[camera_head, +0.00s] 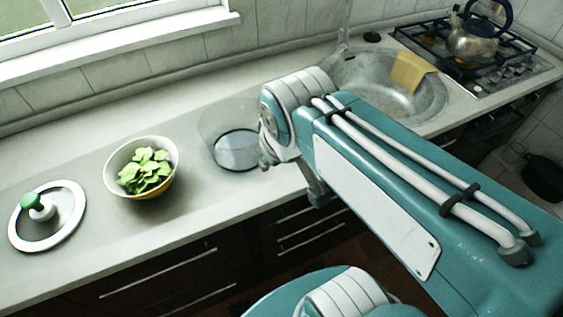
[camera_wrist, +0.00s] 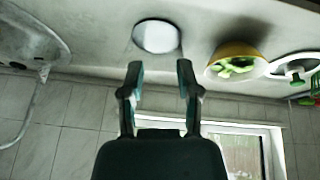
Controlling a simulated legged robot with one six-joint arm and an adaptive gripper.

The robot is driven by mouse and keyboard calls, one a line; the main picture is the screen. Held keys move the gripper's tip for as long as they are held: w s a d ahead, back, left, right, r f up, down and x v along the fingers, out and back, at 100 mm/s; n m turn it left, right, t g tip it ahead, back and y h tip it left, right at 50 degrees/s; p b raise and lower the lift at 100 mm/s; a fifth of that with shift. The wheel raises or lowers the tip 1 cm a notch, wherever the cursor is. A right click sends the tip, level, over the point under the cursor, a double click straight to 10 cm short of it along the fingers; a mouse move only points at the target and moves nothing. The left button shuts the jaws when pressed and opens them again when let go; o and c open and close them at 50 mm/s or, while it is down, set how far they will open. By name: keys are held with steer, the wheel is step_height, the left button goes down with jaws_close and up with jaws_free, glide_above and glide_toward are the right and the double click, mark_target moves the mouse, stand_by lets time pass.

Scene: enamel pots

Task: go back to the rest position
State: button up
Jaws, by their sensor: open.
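My gripper (camera_wrist: 158,68) shows in the wrist view with its two fingers apart and nothing between them. In the head view my teal arm reaches over the counter, and I cannot make out the fingers there. A clear glass pot (camera_head: 213,123) stands on the counter just left of the arm's end. Its round base (camera_wrist: 157,37) shows pale beyond the fingertips in the wrist view. A bowl (camera_head: 143,188) of green leaves, yellow outside (camera_wrist: 238,50), stands left of it. A glass lid (camera_head: 75,229) with a green knob lies flat at the far left, also in the wrist view (camera_wrist: 279,70).
A steel sink (camera_head: 345,75) with a yellow cloth (camera_head: 408,71) lies behind my arm. A kettle (camera_head: 473,42) stands on the gas hob (camera_head: 435,40) at back right. The window and tiled wall bound the counter. The counter front between bowl and lid is clear.

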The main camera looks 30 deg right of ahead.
steer(key=shift+s+d+f+m+t, duration=0.15)
steer(key=shift+s+m+t, duration=0.25)
steer(key=shift+s+m, duration=0.8)
stand_by(0.5)
